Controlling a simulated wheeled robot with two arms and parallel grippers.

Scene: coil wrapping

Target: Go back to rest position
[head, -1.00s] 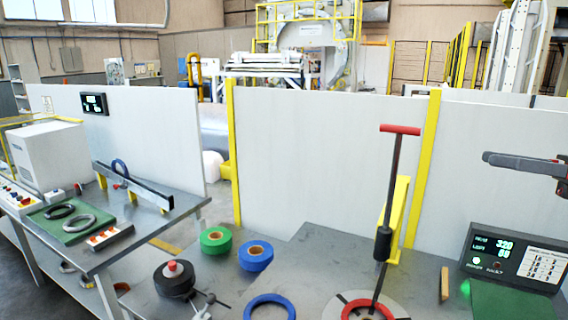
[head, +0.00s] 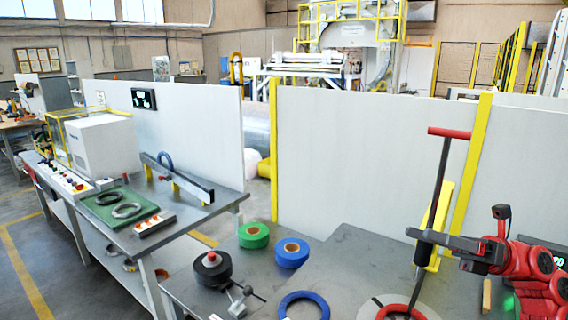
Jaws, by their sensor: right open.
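My right gripper (head: 428,238) reaches in from the right on its red and black arm. It is open, with its dark fingers pointing left across the upright rod (head: 439,180) with the red T-handle (head: 449,132). The fingers overlap the rod's black sleeve in the picture; I cannot tell whether they touch it or pass in front. The rod's foot stands at a red ring (head: 401,312) on the grey table, cut by the lower edge. My left gripper is not in view.
A blue ring (head: 302,306), a blue roll (head: 291,253), a green roll (head: 253,235) and a black roll (head: 212,268) lie on the table. A side bench with a green mat (head: 98,213) stands left. A yellow post (head: 471,180) and white panels stand behind. Open floor lies far left.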

